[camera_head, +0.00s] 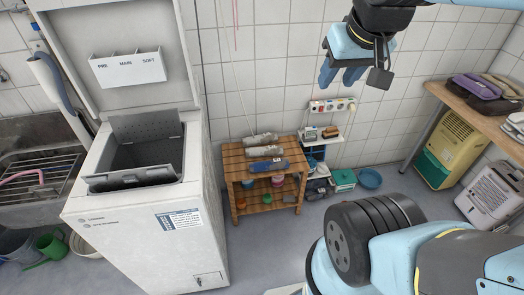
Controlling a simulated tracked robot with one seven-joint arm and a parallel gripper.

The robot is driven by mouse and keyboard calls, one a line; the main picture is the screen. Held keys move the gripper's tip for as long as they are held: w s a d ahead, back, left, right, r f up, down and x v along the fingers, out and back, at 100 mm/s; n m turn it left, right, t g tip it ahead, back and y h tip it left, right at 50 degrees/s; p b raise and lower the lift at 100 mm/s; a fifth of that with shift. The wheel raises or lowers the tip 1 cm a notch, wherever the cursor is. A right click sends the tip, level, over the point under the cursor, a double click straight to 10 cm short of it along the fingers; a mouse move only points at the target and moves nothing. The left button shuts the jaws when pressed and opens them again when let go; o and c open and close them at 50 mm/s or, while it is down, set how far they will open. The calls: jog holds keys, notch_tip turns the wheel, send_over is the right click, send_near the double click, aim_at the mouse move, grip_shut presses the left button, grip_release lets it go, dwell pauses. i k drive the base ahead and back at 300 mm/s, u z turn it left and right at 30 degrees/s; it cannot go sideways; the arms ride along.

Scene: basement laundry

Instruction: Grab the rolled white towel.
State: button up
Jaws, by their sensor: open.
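A small wooden stand (233,165) sits beside the washing machine, against the tiled wall. Three rolled items lie side by side on its slatted top. The rearmost roll (261,139) and the middle roll (264,152) look off-white or greyish. I cannot tell for certain which is the white towel. The front roll (269,165) is blue with a pale label. My gripper (338,82) hangs at the top right of the middle, up and to the right of the stand in the picture. It is open, with nothing between its two blue fingers.
A top-loading washing machine (145,240) with its lid up stands left of the stand. A wooden bench (468,116) stands far right. Floor in front of the stand is clear.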

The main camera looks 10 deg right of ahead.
aim_at(270, 151)
jog(key=u, duration=1.55)
jog(key=k, duration=1.1)
jog(key=z, duration=1.55)
jog(key=i, duration=1.65)
jog(key=u, duration=0.05)
